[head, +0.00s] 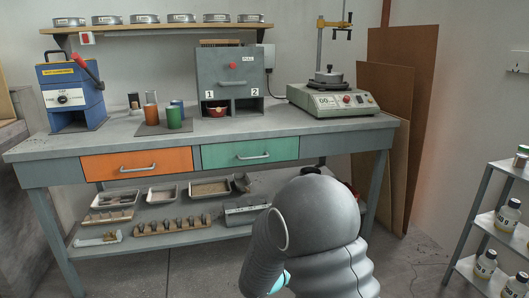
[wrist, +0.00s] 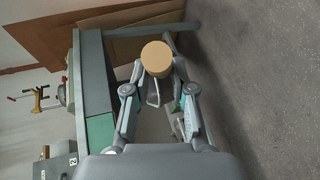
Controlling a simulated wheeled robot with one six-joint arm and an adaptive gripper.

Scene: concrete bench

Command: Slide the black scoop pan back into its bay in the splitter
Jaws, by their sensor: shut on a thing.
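The splitter (head: 229,75) is a grey box at the back of the bench, with bays marked 1 and 2. A small reddish-brown thing (head: 213,112) sits in bay 1, while bay 2 (head: 248,104) looks dark and empty. A corner of the splitter (wrist: 60,168) shows in the wrist view. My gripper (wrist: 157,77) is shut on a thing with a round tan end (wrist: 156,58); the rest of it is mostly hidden. It is held out in front of the bench. I cannot make out a black scoop pan for certain. In the head view my arm hides the gripper.
The bench (head: 160,143) has an orange drawer (head: 135,164) and a green drawer (head: 250,151), both shut. A blue device (head: 70,92), a mat with coloured cups (head: 173,118) and a green-grey balance-like device (head: 330,98) stand on top. A bottle rack (head: 470,220) stands right. Floor between is clear.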

